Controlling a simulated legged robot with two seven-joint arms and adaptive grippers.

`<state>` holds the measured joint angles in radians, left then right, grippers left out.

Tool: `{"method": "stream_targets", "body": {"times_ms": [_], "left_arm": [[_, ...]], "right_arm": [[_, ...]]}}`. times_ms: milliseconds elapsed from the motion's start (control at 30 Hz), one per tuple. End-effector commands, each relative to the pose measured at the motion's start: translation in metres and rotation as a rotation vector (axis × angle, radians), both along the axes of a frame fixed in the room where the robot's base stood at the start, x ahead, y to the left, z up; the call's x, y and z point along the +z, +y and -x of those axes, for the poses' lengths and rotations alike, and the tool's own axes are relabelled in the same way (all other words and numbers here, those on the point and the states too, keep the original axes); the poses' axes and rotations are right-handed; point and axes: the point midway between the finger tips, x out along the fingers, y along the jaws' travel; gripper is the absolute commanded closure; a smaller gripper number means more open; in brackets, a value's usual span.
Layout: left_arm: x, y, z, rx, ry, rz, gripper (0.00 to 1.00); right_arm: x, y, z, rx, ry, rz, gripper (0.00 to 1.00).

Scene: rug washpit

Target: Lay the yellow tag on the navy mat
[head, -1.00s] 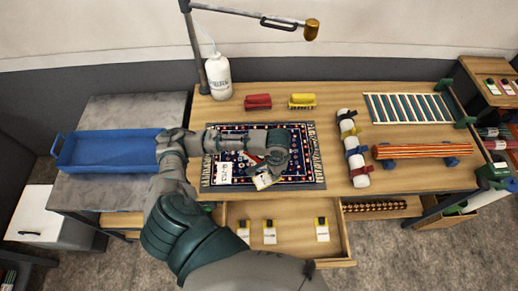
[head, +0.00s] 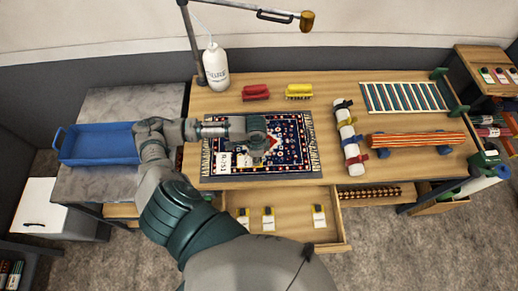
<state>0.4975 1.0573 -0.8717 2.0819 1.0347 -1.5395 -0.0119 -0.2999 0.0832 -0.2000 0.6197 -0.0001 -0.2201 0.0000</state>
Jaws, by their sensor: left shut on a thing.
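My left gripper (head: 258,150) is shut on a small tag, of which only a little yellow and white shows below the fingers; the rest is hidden. It is above the middle of the navy mat (head: 300,165), a dark patterned, fringed rug lying flat on the wooden table. I cannot tell whether the tag touches the mat. A white label with dark print (head: 224,160) lies on the mat's left part. My right gripper is out of view.
An open drawer (head: 290,235) below the mat holds three white tags with dark and yellow tops. A red brush (head: 255,92) and a yellow brush (head: 299,91) lie behind the mat. A tied white roll (head: 349,140) is right of it. A blue tray (head: 98,145) stands left.

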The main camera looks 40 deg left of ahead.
Motion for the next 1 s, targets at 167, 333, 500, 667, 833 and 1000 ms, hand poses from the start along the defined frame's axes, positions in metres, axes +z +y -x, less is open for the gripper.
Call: {"method": "stream_targets", "body": {"times_ms": [167,333,500,667,833,1000], "left_arm": [[-0.003,0.016,-0.036,0.002,-0.002,0.001,1.0],[-0.005,0.021,-0.047,0.001,-0.001,-0.001,1.0],[-0.026,0.022,-0.046,0.0,0.003,-0.001,1.0],[-0.041,0.023,-0.047,-0.001,0.0,-0.001,1.0],[-0.04,0.023,-0.047,-0.001,-0.001,-0.001,1.0],[-0.041,0.023,-0.046,-0.001,-0.001,-0.001,0.51]], "right_arm": [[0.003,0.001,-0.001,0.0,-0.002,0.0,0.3],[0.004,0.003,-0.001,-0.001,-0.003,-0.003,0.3],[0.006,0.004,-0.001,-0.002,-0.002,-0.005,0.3],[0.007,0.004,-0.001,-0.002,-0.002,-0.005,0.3],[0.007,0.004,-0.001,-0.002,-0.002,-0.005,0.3],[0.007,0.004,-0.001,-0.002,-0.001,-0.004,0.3]]}}
